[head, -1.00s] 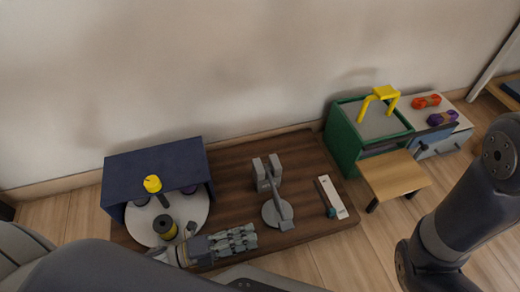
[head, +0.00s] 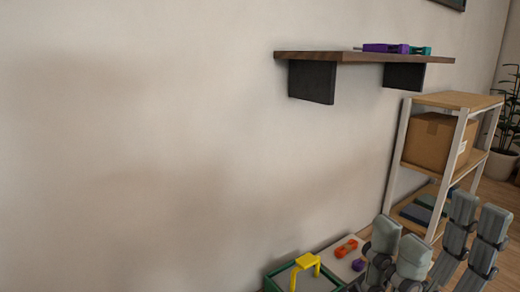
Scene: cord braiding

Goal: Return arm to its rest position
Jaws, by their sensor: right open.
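My right gripper (head: 437,235) is at the lower right of the head view, raised in front of the shelf unit. Its grey fingers point up and are spread apart with a gap between them, holding nothing. The rest of the right arm is below the frame. My left gripper and arm are not in view.
A green box with a yellow handle (head: 307,262) is at the bottom, beside a pale surface with orange (head: 346,248) and purple pieces. A wall shelf (head: 350,57) holds purple and teal items. A shelf unit (head: 455,101) with a cardboard box (head: 430,142) stands right.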

